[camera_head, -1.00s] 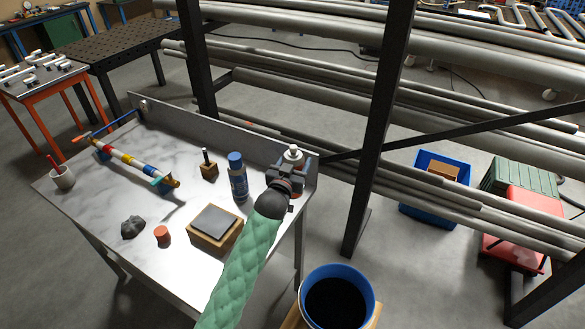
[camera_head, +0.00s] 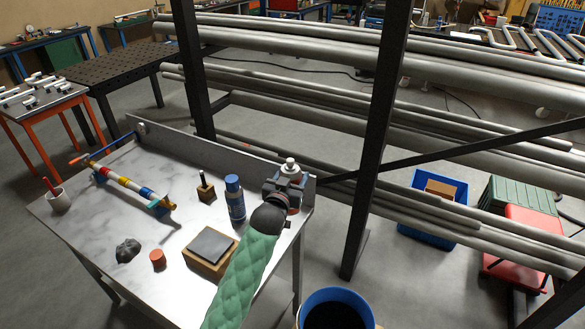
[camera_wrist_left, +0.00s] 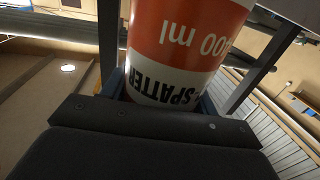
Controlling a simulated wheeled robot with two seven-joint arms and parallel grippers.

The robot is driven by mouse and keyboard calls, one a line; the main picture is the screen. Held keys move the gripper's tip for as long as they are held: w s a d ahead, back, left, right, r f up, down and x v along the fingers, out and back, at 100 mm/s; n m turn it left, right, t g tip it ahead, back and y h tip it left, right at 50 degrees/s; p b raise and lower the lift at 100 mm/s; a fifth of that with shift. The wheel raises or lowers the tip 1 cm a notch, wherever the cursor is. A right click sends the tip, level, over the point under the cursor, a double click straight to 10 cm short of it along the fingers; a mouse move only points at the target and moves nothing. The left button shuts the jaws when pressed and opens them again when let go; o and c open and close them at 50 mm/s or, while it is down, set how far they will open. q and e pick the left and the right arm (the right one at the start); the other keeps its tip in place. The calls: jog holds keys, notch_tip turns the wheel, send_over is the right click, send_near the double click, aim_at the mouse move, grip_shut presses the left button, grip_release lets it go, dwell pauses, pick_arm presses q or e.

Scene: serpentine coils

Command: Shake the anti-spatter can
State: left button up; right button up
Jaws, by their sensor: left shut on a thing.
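The anti-spatter can, orange and white, fills the upper middle of the left wrist view (camera_wrist_left: 185,45), with the printed words "SPATTER" and "400 ml" upside down in that picture. In the head view only its white top (camera_head: 290,166) shows clearly, above the gripper. My left gripper (camera_head: 287,184) is shut on the can at the right end of the marble-topped workbench (camera_head: 90,232). The gripper and green-sleeved arm hide most of the can, so I cannot tell whether it touches the bench. My right gripper is not in view.
A blue-capped can (camera_head: 235,200) stands just left of my gripper. A wooden block with a grey plate (camera_head: 210,247), a red cylinder (camera_head: 157,259), a dark lump (camera_head: 127,250) and a cup (camera_head: 58,200) stand on the bench. A blue bucket (camera_head: 337,296) is at the front, a pipe rack behind.

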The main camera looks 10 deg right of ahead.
aim_at(289, 163)
pick_arm(q)
notch_tip(289, 163, up, 8)
jog(key=shift+f, duration=0.2)
notch_tip(289, 163, down, 6)
jog(key=shift+f, duration=0.1)
jog(key=shift+w, duration=0.1)
notch_tip(289, 163, up, 6)
jog(key=shift+f, duration=0.15)
notch_tip(289, 163, down, 7)
jog(key=shift+r, duration=0.2)
notch_tip(289, 163, up, 6)
jog(key=shift+r, duration=0.15)
notch_tip(289, 163, down, 6)
jog(key=shift+r, duration=0.15)
